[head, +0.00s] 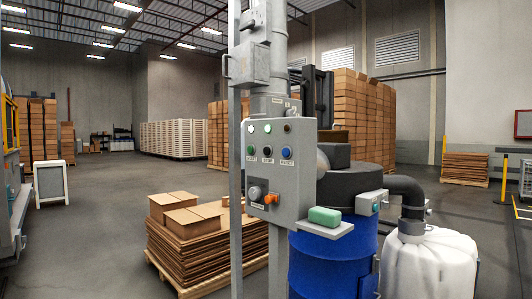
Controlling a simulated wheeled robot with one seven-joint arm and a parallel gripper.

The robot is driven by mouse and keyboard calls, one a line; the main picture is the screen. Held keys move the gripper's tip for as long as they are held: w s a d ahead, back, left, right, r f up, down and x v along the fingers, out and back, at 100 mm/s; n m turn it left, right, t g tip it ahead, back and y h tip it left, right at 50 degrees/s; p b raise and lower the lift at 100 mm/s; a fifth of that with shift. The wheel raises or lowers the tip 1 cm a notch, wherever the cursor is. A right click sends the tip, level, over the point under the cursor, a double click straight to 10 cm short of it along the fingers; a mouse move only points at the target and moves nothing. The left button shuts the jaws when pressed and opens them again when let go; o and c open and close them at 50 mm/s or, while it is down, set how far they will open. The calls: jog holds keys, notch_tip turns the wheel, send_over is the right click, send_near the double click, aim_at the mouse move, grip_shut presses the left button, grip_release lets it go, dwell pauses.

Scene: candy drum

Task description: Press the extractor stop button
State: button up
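A grey control box (300,180) is fixed to an upright post in the middle of the head view. Its middle row holds a green button (251,160), a black button (267,161) and a blue button (287,163), each with a small label below. The black button's label seems to read STOP. Above them are small round lamps; the middle lamp (268,129) shows green. Lower on the box are a round grey knob (254,193) and an orange control (271,198). My gripper is not in view.
A shelf with a green block (324,217) juts out at the box's lower right. A blue drum (325,265) and a white bag-like container (430,262) stand at right. A cardboard pallet (190,245) sits left behind the post.

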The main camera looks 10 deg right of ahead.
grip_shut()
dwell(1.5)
